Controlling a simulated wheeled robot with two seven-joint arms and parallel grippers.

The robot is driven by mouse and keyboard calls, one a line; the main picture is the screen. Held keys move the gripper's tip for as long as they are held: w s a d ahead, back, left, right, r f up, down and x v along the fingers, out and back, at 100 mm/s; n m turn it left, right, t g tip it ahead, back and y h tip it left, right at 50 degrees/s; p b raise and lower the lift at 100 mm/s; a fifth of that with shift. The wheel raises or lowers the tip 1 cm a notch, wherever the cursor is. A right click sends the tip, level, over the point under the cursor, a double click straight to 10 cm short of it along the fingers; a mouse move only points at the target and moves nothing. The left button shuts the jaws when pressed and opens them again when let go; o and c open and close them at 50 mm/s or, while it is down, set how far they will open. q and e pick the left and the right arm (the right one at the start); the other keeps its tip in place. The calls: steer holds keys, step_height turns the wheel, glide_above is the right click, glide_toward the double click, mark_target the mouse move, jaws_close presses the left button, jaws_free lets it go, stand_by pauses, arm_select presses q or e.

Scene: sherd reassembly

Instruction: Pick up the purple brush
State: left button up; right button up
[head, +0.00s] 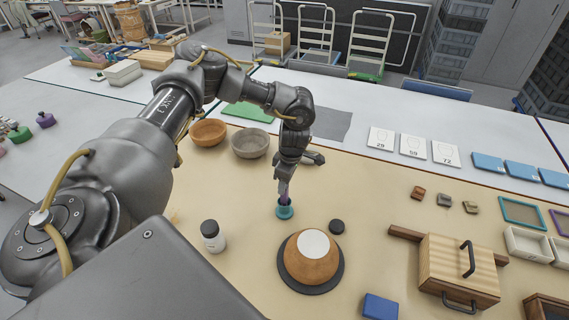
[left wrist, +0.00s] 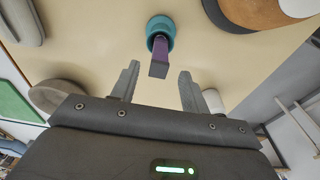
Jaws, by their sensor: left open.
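The purple brush (left wrist: 158,58) stands in a small round teal holder (left wrist: 160,27). In the head view the purple handle (head: 284,194) shows just above the teal holder (head: 285,211), partly covered by my gripper. My left gripper (head: 295,166) is over it, with the fingers apart. In the left wrist view the fingertips (left wrist: 158,80) stand either side of the handle's near end, with a gap on both sides and no visible contact. The brush's lower end is hidden in the holder. My right gripper is not in view.
Near the holder are a bowl-like brown pot with a white top (head: 313,262) on a dark disc, a small black disc (head: 336,226) and a white jar (head: 212,238). Two bowls (head: 208,132) stand behind. A wooden box (head: 455,272) is at the right.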

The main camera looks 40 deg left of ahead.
mark_target(284, 200)
arm_select(q)
steer(key=shift+a+f, duration=0.15)
steer(key=shift+f, duration=0.45)
steer(key=shift+s+f+p, duration=0.1)
steer(key=shift+f+p, duration=0.1)
steer(key=shift+p, duration=0.1)
step_height(284, 200, down, 4)
steer(key=shift+a+r+p, duration=0.15)
steer(key=shift+p, duration=0.65)
steer(key=shift+f, duration=0.55)
jaws_close()
steer(key=shift+r, duration=0.15)
